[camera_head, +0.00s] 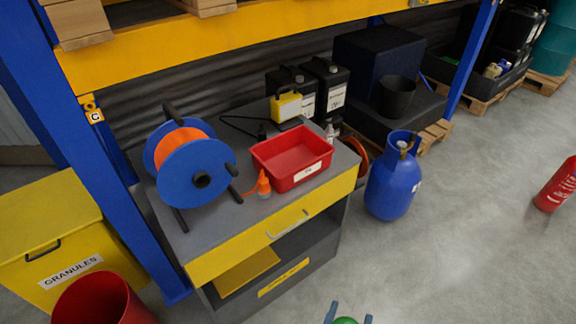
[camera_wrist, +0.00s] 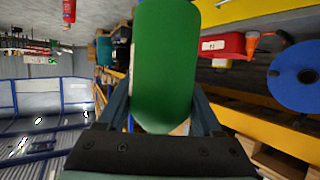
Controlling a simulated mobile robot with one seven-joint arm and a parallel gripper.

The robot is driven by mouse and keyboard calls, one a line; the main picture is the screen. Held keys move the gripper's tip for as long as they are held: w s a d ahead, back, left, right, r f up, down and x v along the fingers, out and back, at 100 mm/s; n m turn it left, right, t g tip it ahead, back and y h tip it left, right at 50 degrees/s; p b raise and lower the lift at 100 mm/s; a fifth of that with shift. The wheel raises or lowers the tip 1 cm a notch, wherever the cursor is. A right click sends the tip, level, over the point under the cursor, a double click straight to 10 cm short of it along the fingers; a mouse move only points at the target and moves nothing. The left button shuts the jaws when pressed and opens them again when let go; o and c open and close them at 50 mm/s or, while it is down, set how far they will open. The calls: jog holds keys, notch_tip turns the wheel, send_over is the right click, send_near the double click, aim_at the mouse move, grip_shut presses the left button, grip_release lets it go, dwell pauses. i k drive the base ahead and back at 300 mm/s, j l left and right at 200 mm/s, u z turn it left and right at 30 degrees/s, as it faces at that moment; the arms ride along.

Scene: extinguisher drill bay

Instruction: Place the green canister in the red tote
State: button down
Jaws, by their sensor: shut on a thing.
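The red tote (camera_head: 268,172) sits on the grey top of the workbench cabinet in the head view, with a white label on its front. It looks empty. It also shows in the wrist view (camera_wrist: 230,46), right of the canister. The green canister (camera_wrist: 165,65) fills the middle of the wrist view, between the fingers. My gripper (camera_wrist: 160,105) is shut on it. In the head view only the finger tips of my gripper (camera_head: 347,318) and a bit of green show at the bottom edge, in front of the cabinet and apart from the tote.
A blue cable reel (camera_head: 205,178) stands left of the tote. A yellow lamp (camera_head: 287,106) and black jerrycans (camera_head: 328,88) are behind. A blue gas cylinder (camera_head: 393,180) stands on the floor to the right.

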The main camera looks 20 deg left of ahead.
aim_at(283, 167)
jog(key=i+l+u, duration=0.15)
jog(key=i+u, duration=0.3)
jog(key=i+l+u, duration=0.3)
jog(key=u, duration=0.15)
jog(key=i+l+u, duration=0.8)
jog(key=l, duration=0.2)
jog(key=l+u, duration=0.15)
jog(key=l, duration=0.15)
jog(key=i+l+u, duration=0.15)
jog(key=l, duration=0.15)
